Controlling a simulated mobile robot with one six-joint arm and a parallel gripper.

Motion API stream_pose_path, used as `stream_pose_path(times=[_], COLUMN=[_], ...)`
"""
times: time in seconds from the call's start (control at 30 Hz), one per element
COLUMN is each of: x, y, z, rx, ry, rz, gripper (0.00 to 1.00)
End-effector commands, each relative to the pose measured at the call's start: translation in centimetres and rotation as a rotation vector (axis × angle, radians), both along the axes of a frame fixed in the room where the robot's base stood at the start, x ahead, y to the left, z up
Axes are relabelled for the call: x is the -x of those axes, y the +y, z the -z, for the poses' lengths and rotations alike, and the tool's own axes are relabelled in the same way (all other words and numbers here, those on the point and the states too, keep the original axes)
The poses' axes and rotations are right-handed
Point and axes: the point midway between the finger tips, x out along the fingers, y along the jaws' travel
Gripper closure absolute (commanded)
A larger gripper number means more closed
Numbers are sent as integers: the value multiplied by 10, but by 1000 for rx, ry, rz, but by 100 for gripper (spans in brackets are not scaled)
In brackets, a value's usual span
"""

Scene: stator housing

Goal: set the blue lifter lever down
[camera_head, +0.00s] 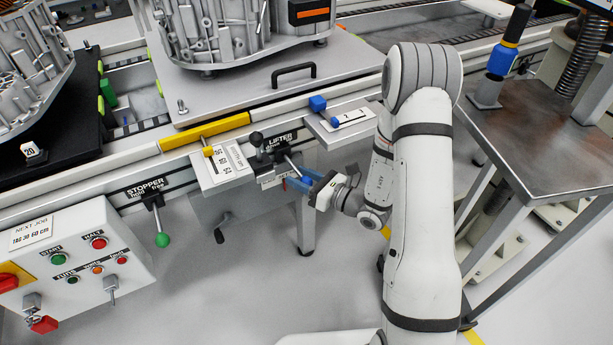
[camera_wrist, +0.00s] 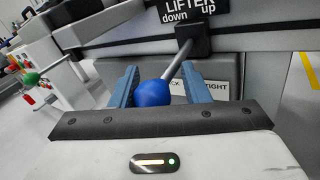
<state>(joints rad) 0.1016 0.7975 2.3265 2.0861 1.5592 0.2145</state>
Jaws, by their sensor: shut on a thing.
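The lifter lever is a thin metal rod with a blue ball knob (camera_wrist: 152,93). The rod runs from a black pivot block (camera_wrist: 192,40) under the LIFTER sign (camera_wrist: 190,8) toward me, slanting left to the knob. In the head view the knob (camera_head: 306,181) shows between the blue fingers of my gripper (camera_head: 303,183), below the LIFTER sign (camera_head: 280,138). In the wrist view my gripper (camera_wrist: 160,82) has its fingers on both sides of the knob, shut on it. The knob sits near the left finger; the exact contact is partly hidden.
The green STOPPER lever (camera_head: 162,239) hangs to the left. A white plate with a yellow slider (camera_head: 209,151) and one with a blue slider (camera_head: 335,122) flank the lifter. A button box (camera_head: 75,260) stands lower left and a metal table (camera_head: 550,130) at right.

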Motion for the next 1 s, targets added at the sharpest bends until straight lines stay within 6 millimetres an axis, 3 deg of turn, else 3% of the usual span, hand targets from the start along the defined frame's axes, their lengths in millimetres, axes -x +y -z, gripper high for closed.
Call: stream_pose_path(times=[0.03,0.07,0.1,0.57,1.0], x=[0,0,0,2,37], y=[5,5,5,-3,-56], z=[-4,-4,-4,-2,-2], rx=[-2,-2,-2,0,-1], ry=[-12,-12,-12,-5,-7], rz=[-18,-18,-18,-5,-6], gripper=[99,55,52,51,51])
